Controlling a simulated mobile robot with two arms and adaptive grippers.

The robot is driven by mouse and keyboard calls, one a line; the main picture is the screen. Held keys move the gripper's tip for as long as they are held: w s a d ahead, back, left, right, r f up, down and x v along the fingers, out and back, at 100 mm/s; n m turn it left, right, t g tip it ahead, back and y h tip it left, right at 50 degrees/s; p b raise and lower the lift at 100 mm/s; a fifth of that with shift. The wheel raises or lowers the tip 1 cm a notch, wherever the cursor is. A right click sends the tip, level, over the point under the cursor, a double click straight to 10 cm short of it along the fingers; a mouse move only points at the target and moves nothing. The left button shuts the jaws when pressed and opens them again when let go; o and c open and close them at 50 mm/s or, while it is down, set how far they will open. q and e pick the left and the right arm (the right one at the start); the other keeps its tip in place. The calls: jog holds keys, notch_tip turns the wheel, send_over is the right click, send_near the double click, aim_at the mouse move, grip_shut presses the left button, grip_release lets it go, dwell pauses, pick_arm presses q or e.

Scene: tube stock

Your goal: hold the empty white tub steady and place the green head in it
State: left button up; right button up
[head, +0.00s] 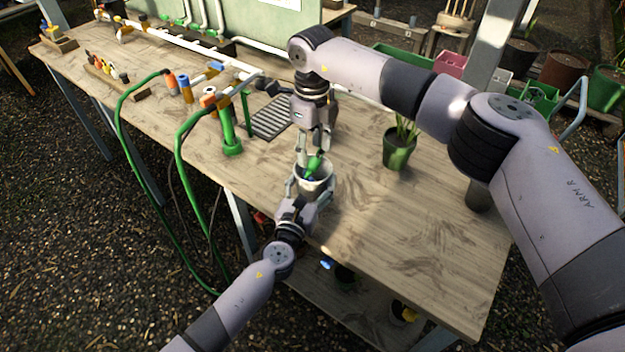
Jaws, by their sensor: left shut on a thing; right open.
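The white tub (318,188) stands on the wooden bench near its front edge, upright as far as I can see. My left gripper (309,188) is shut on it from the front, a finger on either side. The green head (315,163) is at the tub's mouth, tilted, with its upper end above the rim and its lower part inside. A small blue part shows at its lower end in the tub. My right gripper (314,152) is directly above, open, its fingers around the top of the head. Whether the fingers touch the head I cannot tell.
A potted plant (398,150) stands right of the tub. A grey slatted tray (272,118) and a green upright fitting (229,135) with hoses are to the left. White pipework (190,45) runs along the back left. The bench's right front is clear.

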aim_at(312, 161)
notch_tip(312, 161, up, 12)
jog(key=shift+f, duration=0.2)
pick_arm(q)
jog(key=o, duration=1.2)
jog(key=v, duration=1.2)
jog(key=shift+s, duration=0.1)
pick_arm(e)
jog(key=shift+f, duration=0.1)
